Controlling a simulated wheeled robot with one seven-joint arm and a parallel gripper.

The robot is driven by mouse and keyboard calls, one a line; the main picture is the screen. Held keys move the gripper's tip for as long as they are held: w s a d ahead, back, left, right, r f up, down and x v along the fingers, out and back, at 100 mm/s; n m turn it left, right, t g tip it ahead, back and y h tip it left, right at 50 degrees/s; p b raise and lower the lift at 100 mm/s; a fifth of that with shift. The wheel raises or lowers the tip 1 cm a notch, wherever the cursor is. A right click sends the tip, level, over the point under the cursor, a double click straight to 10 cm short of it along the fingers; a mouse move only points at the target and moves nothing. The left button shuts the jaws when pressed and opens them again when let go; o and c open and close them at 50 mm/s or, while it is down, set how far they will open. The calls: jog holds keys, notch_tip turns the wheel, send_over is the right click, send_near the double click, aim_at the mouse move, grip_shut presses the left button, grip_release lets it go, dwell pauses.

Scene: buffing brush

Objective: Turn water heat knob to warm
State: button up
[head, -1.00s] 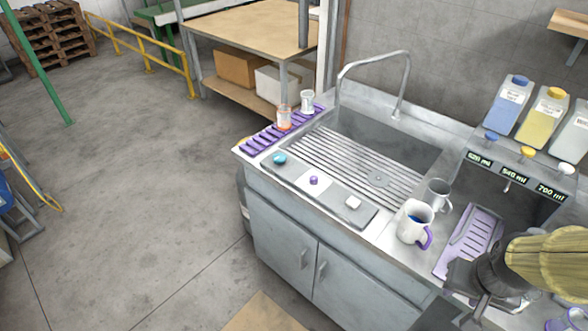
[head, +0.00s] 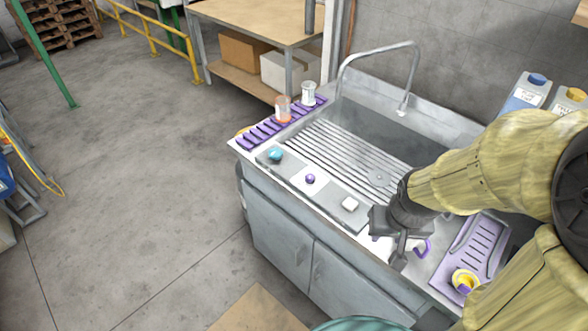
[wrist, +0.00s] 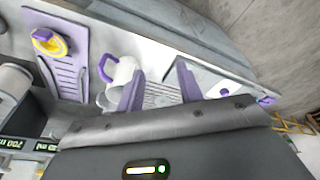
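I cannot tell from markings which one sets water heat. My gripper (head: 393,252) is just right of the strip's white end, over the white mug (head: 419,249), which it partly hides. In the wrist view my gripper's two purple fingers (wrist: 160,84) stand apart with nothing between them. The white mug (wrist: 121,74) is beside the left finger there.
A purple drain tray (head: 472,243) with a yellow and purple item (head: 465,281) lies to the right. The sink basin (head: 375,140) and tall faucet (head: 411,75) are behind. Two glasses stand on a purple rack (head: 270,130). The space above the control strip is clear.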

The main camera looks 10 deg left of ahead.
jog(key=shift+a, duration=0.1)
jog(key=shift+o, duration=1.2)
jog(key=w+a+r+n+g+p, duration=0.1)
jog(key=w+a+r+n+p, duration=0.15)
jog(key=w, duration=0.65)
jog(key=w+a+r+n+p, duration=0.1)
jog(key=w+a+r+p, duration=0.2)
jog(key=w, duration=0.5)
jog(key=w+a+n+g+p, duration=0.1)
jog(key=w+a+n+p, duration=0.3)
jog(key=w+a, duration=0.6)
jog(key=shift+w+a+f+g+p, duration=0.3)
jog(key=shift+a+f, duration=0.15)
jog(key=shift+a, duration=0.6)
jog(key=shift+s, duration=0.1)
